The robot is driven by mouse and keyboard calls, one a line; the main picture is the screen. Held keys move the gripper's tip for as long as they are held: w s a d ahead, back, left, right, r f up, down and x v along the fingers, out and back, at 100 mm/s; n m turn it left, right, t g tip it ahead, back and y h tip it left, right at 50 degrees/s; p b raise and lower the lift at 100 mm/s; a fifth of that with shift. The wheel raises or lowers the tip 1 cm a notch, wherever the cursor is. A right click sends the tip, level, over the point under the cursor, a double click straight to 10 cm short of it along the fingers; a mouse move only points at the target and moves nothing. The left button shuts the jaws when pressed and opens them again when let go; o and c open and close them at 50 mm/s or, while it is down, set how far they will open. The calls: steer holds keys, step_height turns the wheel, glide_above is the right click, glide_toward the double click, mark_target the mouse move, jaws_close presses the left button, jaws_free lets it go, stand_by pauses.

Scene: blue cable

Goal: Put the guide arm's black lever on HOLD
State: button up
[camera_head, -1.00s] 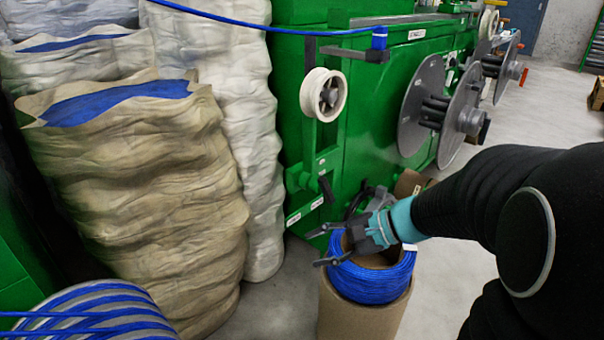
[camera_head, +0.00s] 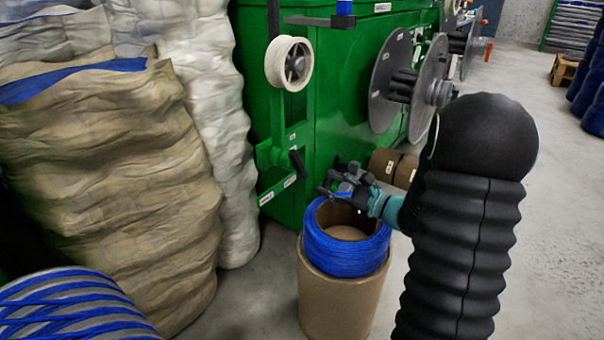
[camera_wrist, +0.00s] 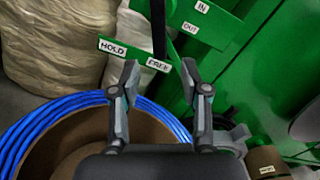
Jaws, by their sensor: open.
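The black lever (camera_head: 297,163) is on the green guide arm at the front of the machine. In the wrist view the lever (camera_wrist: 158,28) hangs down with its lower end by the FREE label (camera_wrist: 158,65). The HOLD label (camera_wrist: 112,48) is to the left of it on the same green plate. My gripper (camera_head: 327,181) is open and empty, just right of the lever in the head view. In the wrist view its fingers (camera_wrist: 160,76) point towards the FREE label and the lever's lower end, one on each side, apparently short of the lever.
A coil of blue cable (camera_head: 345,255) sits on a brown drum (camera_head: 335,303) below my gripper. A white pulley (camera_head: 289,63) is above the lever. Tan sacks (camera_head: 90,170) stand at left, grey reels (camera_head: 400,80) at upper right.

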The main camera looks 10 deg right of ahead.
mark_target(305, 173)
steer(key=x, duration=0.9)
steer(key=shift+a, duration=0.2)
jaws_close()
